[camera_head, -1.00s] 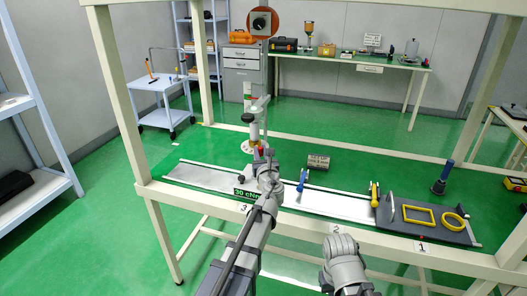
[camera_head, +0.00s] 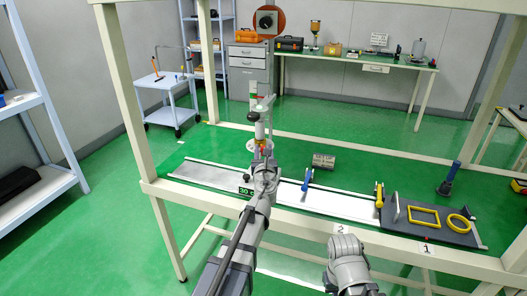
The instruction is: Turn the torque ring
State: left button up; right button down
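An upright device (camera_head: 260,129) with a white body and red and green marks stands on the bench rail at station 3. Small orange and red parts show low on it, just above my gripper; I cannot tell which part is the torque ring. A green "30" sign (camera_head: 245,191) is at its foot, partly hidden by my arm. My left gripper (camera_head: 264,160) is at the lower part of the device, in front of it; its fingertips are too small and hidden to tell open or shut. My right gripper (camera_head: 346,246) is low in front of the bench, apart from everything, fingers unclear.
A blue-handled clamp (camera_head: 307,180) and a yellow-handled one (camera_head: 379,194) stand on the rail to the right. A dark board (camera_head: 470,238) holds a yellow frame (camera_head: 423,216) and a yellow ring (camera_head: 459,223). A grey block (camera_head: 323,161) lies behind. White frame posts (camera_head: 126,90) border the bench.

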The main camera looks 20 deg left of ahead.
pick_arm(q)
jog(key=shift+o, duration=0.6)
jog(key=v, duration=0.7)
jog(key=shift+s, duration=0.4)
